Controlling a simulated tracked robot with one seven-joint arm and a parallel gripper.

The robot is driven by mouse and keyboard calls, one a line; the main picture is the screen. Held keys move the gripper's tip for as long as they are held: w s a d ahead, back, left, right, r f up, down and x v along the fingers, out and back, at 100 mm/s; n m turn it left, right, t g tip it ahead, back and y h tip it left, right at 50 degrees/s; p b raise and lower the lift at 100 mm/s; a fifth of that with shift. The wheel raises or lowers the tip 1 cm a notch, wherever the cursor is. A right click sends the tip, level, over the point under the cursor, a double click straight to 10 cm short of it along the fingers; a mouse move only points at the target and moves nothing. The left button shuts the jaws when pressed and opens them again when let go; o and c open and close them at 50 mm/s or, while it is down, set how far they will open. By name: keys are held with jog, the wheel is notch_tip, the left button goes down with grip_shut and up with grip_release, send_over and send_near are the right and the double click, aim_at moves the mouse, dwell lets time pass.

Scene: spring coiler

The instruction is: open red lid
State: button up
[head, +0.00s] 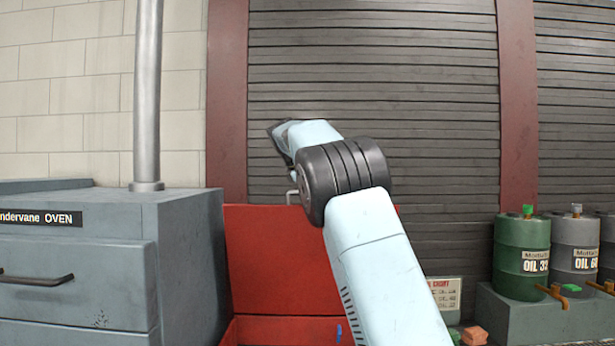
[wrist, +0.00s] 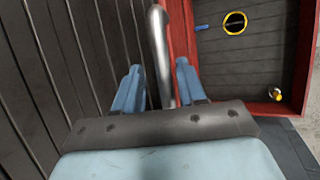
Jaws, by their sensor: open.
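The red lid (head: 270,260) stands raised, roughly upright, behind the opening of a red box (head: 275,330) in the head view. A grey bar handle (head: 292,196) shows at the lid's top edge. In the wrist view the handle (wrist: 158,45) runs between the two blue fingers of my gripper (wrist: 159,80), with visible gaps on both sides. My gripper is open. In the wrist view the lid (wrist: 183,40) shows as a narrow red strip beside the handle. My arm hides part of the lid in the head view.
The box interior (wrist: 240,60) holds a yellow ring (wrist: 234,22) and a small yellow item (wrist: 275,93). A grey oven (head: 185,260) stands left of the box. A slatted shutter (head: 440,120) is close behind. Oil drums (head: 521,260) stand at right.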

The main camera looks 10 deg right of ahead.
jog(key=v, duration=1.2)
jog(key=shift+s, duration=0.1)
jog(key=s+d+f+m+y, duration=0.25)
jog(key=s+d, duration=0.25)
jog(key=s, duration=0.4)
jog(key=s+d+f+m+y, duration=0.15)
jog(key=s+d+m, duration=0.3)
jog(key=s, duration=0.45)
jog(key=s+a+f+m+t+y, duration=0.1)
jog(key=s+f+m, duration=0.6)
jog(key=s+f, duration=1.7)
jog(key=s+a+t, duration=0.1)
jog(key=s+a, duration=0.1)
jog(key=s, duration=0.3)
jog(key=shift+f+y, duration=0.3)
jog(key=shift+f, duration=0.1)
